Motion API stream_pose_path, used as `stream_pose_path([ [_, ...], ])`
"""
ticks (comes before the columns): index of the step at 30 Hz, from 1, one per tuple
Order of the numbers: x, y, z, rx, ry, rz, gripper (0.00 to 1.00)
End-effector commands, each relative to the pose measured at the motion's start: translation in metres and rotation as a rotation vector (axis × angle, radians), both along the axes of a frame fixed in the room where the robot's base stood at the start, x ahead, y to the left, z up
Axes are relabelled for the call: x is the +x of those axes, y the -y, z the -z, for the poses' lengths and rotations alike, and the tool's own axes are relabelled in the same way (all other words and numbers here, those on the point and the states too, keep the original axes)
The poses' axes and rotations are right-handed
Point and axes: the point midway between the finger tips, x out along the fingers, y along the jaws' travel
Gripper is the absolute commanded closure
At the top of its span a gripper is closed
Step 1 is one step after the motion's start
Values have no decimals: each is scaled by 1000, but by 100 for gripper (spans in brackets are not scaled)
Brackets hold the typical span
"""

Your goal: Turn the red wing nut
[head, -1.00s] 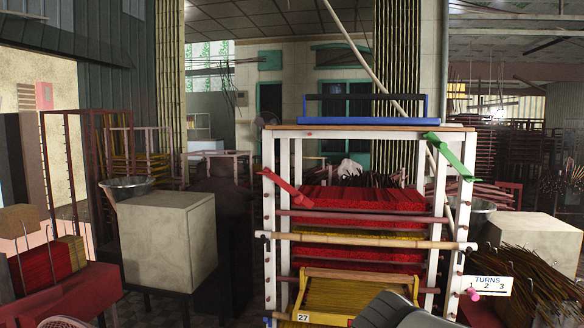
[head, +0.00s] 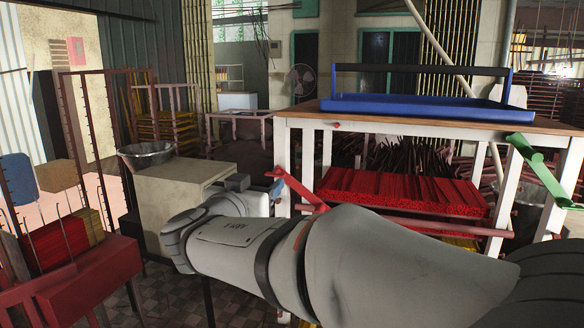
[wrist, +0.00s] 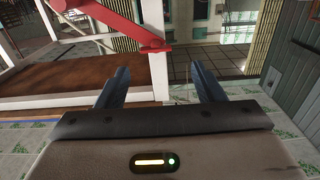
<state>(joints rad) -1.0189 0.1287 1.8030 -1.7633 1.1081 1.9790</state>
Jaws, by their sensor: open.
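A long red bar-like piece (head: 298,188), which looks like the red wing nut, slants down to the right from the left front post of the white rack (head: 282,150). My forearm hides the rack's lower left part.
A blue tray (head: 410,108) stands on the rack top. A green bar piece (head: 530,155) is on the right post. Red incense bundles (head: 400,192) lie on a shelf. A pale box (head: 180,195) with a metal bowl (head: 147,155) stands behind my arm.

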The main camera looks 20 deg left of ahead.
Motion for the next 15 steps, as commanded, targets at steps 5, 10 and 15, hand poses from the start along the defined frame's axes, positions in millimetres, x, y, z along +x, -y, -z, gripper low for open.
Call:
stream_pose_path([
  [5, 34, 8, -4, -2, -3, 14, 38],
  [10, 53, 12, -2, -1, -2, 18, 38],
  [15, 58, 13, 0, -1, -3, 19, 38],
])
